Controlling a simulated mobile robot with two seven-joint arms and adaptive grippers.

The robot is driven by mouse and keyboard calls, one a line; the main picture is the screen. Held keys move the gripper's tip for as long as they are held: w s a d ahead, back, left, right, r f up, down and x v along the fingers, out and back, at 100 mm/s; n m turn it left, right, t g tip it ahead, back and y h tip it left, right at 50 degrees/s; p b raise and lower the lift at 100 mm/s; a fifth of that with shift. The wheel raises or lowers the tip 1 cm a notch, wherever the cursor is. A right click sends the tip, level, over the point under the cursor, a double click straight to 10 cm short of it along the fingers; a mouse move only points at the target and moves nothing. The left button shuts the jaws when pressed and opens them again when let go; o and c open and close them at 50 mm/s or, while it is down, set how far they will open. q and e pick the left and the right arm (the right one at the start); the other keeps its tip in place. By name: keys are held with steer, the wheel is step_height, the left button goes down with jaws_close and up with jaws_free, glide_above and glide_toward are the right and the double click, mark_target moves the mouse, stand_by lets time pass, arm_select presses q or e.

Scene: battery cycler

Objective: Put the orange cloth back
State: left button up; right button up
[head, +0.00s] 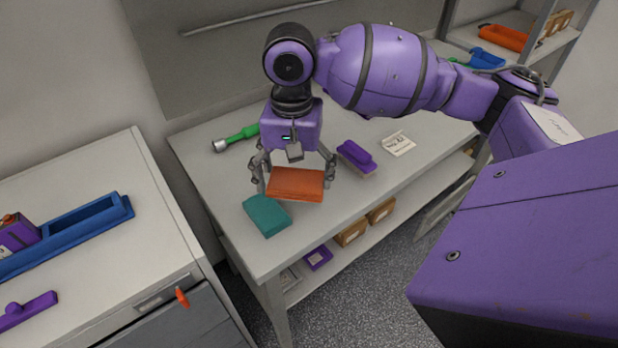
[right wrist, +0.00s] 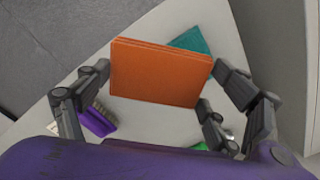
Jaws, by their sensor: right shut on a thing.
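The orange cloth (head: 297,184) is a folded, flat block. My right gripper (head: 294,178) is shut on it, with a finger at each side, over the left part of the grey workbench (head: 350,190). In the right wrist view the cloth (right wrist: 160,72) sits between the fingers of the gripper (right wrist: 158,90). I cannot tell whether it touches the bench top. A teal folded cloth (head: 267,216) lies on the bench just in front and left of it, partly covered by it in the wrist view. My left gripper is not in view.
A purple brush (head: 356,157) and a white label card (head: 398,144) lie right of the gripper. A green-handled tool (head: 237,138) lies behind left. Boxes (head: 351,232) stand on the lower shelf. A cabinet with a blue tray (head: 98,215) stands at left, across a gap.

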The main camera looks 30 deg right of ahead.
steer(key=w+d+f, duration=0.4)
steer(key=d+f, duration=0.1)
steer(key=w+d+f+b, duration=0.1)
steer(key=d+f, duration=0.1)
steer(key=d, duration=0.1)
steer(key=shift+w+f, duration=0.35)
steer(key=shift+w, duration=0.05)
steer(key=shift+w+d+f, duration=0.1)
steer(key=shift+d+f, duration=0.05)
steer(key=f, duration=0.3)
steer(key=shift+w+d+f+b, duration=0.1)
steer(key=shift+d+b, duration=0.15)
steer(key=shift+b, duration=0.05)
steer(key=shift+f, duration=0.3)
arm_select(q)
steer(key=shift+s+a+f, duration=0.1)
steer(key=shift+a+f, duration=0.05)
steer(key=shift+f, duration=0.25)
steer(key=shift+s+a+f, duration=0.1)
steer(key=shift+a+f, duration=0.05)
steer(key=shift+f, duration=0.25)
arm_select(e)
steer(key=shift+w+r, duration=0.1)
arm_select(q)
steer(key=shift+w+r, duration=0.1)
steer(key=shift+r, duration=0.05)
arm_select(e)
steer(key=o, duration=1.1)
